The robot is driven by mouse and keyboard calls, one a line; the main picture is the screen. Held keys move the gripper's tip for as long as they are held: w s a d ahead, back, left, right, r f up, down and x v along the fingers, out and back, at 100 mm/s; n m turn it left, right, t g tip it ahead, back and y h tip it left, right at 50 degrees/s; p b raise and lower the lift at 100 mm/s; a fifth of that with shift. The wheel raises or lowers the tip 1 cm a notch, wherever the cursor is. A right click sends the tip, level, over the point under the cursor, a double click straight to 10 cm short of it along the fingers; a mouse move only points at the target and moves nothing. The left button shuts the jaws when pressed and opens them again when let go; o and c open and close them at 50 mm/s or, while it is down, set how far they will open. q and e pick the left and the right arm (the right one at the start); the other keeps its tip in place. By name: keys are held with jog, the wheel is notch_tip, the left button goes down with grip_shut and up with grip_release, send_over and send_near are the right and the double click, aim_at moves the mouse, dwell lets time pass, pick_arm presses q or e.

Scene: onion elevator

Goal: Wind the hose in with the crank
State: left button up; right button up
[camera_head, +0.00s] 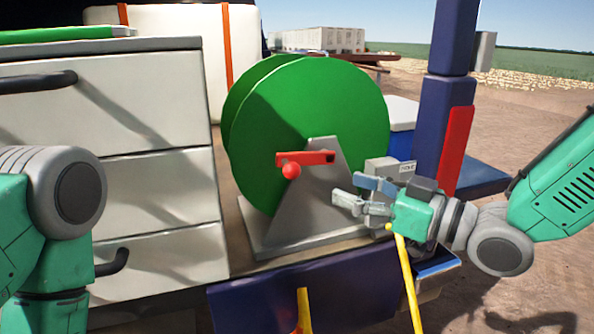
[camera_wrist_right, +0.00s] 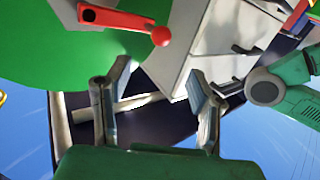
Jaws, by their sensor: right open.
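A green hose reel (camera_head: 335,100) stands on a grey stand (camera_head: 322,205) on the vehicle's bed. Its red crank (camera_head: 318,158) points left from the hub and ends in a round red knob (camera_head: 291,171). My right gripper (camera_head: 348,192) is open and empty, right of and a little below the knob, apart from it. In the right wrist view the knob (camera_wrist_right: 161,36) shows beyond and above the open fingers (camera_wrist_right: 155,95), with the green reel behind the crank. No hose can be made out on the reel. Part of my left arm shows at the left; its gripper is not in view.
A white drawer cabinet (camera_head: 150,170) with dark handles stands left of the reel. A blue post (camera_head: 446,110) and a red bar (camera_head: 457,150) stand at the right. A small grey box (camera_head: 388,170) is behind my right gripper. Yellow bars (camera_head: 408,280) rise at the front edge.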

aim_at(299, 173)
jog(key=x, duration=1.3)
jog(key=shift+a+f, duration=0.15)
jog(key=shift+d, duration=0.45)
jog(key=c, duration=0.7)
jog(key=shift+s+a, duration=0.1)
jog(key=shift+a, duration=0.1)
grip_shut()
